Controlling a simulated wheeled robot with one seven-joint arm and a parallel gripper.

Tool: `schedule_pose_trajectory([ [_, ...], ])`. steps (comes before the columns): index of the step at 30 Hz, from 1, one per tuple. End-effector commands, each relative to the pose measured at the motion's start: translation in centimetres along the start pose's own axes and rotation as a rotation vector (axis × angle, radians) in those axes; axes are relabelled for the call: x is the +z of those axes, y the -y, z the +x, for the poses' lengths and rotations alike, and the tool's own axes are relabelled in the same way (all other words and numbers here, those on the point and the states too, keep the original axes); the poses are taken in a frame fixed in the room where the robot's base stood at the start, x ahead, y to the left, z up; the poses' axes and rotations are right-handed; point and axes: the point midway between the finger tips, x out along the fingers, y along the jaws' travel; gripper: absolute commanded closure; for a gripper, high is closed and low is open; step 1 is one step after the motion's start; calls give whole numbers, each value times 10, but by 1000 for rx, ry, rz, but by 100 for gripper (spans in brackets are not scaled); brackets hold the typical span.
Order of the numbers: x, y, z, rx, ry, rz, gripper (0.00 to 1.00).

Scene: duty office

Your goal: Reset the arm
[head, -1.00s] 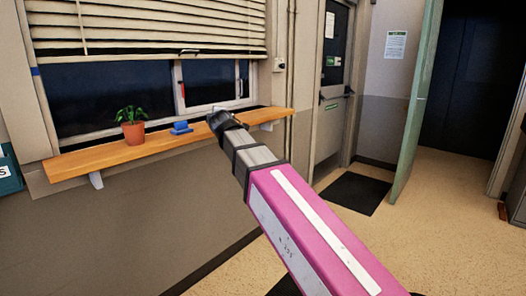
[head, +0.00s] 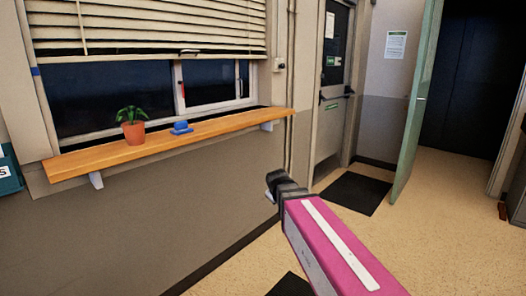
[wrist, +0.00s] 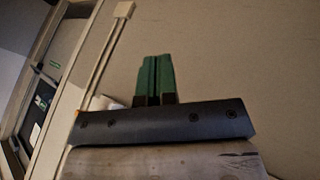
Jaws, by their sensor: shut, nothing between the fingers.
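My arm reaches in from the lower right of the head view, its pink link with a white stripe in front. Its dark end (head: 285,187) is below the right end of the shelf and in front of the wall; the fingertips cannot be made out there. In the wrist view my gripper (wrist: 158,62) shows two green fingers side by side, shut with nothing between them. Plain wall lies behind them.
A wooden shelf (head: 215,128) under the window holds a potted plant (head: 132,126) and a blue object (head: 181,128). A door (head: 333,90), a dark mat (head: 352,193) and an open green door (head: 417,100) are to the right.

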Motion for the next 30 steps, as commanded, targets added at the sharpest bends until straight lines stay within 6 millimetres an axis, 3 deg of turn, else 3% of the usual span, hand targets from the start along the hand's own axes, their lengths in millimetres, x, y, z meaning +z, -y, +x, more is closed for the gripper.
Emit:
schedule_pose_trajectory([
  [1,32,4,10,-33,58,62,100],
  [9,173,36,41,-200,363,412,100],
  [15,241,60,43,-279,533,600,100],
  [21,263,70,42,-307,596,671,100],
  [30,263,70,42,-308,598,672,100],
])
